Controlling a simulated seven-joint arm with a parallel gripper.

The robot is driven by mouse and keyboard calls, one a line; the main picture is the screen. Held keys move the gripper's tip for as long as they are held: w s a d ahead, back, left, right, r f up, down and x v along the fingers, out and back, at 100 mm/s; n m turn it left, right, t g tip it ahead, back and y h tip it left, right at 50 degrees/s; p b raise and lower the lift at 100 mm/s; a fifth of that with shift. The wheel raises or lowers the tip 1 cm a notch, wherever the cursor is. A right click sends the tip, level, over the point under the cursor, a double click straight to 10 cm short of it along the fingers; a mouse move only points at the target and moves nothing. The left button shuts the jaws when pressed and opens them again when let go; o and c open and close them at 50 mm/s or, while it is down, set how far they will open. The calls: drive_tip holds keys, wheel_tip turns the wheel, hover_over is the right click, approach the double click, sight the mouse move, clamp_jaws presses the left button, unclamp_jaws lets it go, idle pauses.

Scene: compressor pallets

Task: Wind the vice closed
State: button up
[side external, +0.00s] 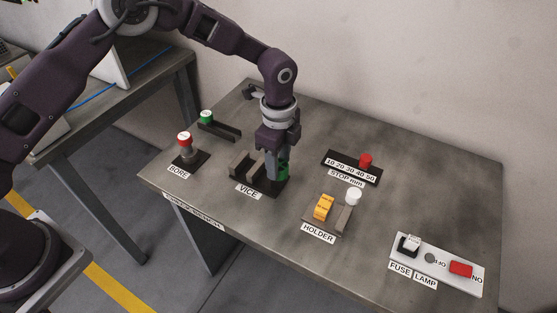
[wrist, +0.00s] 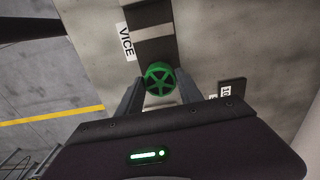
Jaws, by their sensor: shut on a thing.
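The vice (side external: 243,172) sits on the grey table in the side external view, behind the label reading VICE. Its grey jaws stand up from a dark base, which also shows in the wrist view (wrist: 152,48). A green spoked handwheel (wrist: 159,78) is at the vice's near end in the wrist view. My gripper (side external: 277,168) points down over the right end of the vice, shut on the green handwheel. In the wrist view one finger lies on each side of the wheel. The gripper hides part of the vice in the side external view.
Left of the vice is the BORE post with a red top (side external: 184,139); behind it is a green knob (side external: 206,117). To the right are the STOP strip with a red peg (side external: 365,160), the HOLDER with a yellow block (side external: 323,207), and the FUSE LAMP panel (side external: 436,263).

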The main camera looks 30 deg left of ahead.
drive_tip(key=m, duration=1.2)
drive_tip(key=shift+m, duration=0.3)
idle(0.4)
drive_tip(key=o, duration=1.4)
wheel_tip(320, 180, up, 7)
drive_tip(key=shift+r, duration=0.1)
